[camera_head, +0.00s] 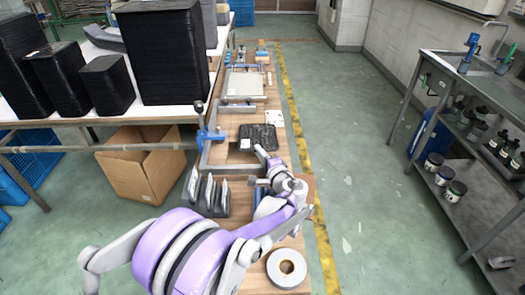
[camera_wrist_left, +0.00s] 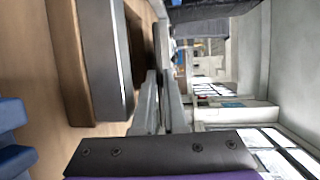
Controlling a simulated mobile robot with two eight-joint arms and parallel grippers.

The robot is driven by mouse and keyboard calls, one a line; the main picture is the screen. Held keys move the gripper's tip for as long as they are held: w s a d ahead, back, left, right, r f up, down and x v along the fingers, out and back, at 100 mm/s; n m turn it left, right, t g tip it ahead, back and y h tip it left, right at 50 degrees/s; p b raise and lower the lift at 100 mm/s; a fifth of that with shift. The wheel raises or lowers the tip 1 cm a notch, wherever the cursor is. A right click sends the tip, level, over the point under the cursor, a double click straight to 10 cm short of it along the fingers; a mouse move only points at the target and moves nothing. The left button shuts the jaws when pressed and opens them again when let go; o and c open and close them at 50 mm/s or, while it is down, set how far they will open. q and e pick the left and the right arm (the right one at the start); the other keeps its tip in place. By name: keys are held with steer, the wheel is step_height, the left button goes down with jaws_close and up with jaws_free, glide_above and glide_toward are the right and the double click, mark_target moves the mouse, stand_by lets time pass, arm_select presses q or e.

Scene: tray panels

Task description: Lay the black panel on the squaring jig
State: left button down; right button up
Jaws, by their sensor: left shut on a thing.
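The black panel (camera_head: 262,133) is a dark, flat piece with a small white label, over the middle of the long wooden bench. My left gripper (camera_head: 262,153) reaches over the bench from the near side and is shut at the panel's near edge. An L-shaped metal frame with a blue clamp (camera_head: 206,147) looks like the squaring jig. It stands beside and below the panel; I cannot tell whether they touch. In the left wrist view my left gripper's fingers (camera_wrist_left: 164,80) are close together, but what they grip is unclear. My right gripper is not in view.
A grey plate in a second frame (camera_head: 245,83) is farther along the bench. Upright dark pieces in a rack (camera_head: 208,193) and a grey ring roll (camera_head: 286,267) are nearer. Black stacks (camera_head: 165,55) stand on the left table, above a cardboard box (camera_head: 145,165).

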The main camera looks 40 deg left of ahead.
arm_select(q)
steer(key=shift+s+a+f, duration=0.1)
steer(key=shift+s+a, duration=1.55)
steer(key=shift+a, duration=0.25)
steer(key=shift+s+d+f+b, duration=0.1)
steer(key=shift+d+f+b, duration=0.25)
steer(key=shift+f+b, duration=0.35)
steer(key=c, duration=0.9)
jaws_free()
steer(key=shift+f, duration=0.1)
steer(key=shift+s+d, duration=0.25)
steer(key=shift+d, duration=0.3)
steer(key=v, duration=0.3)
steer(key=p+v, duration=0.1)
steer(key=v, duration=0.2)
steer(key=r+v, duration=0.1)
steer(key=v, duration=0.2)
steer(key=shift+s+d+r+p, duration=0.1)
steer(key=shift+p, duration=0.25)
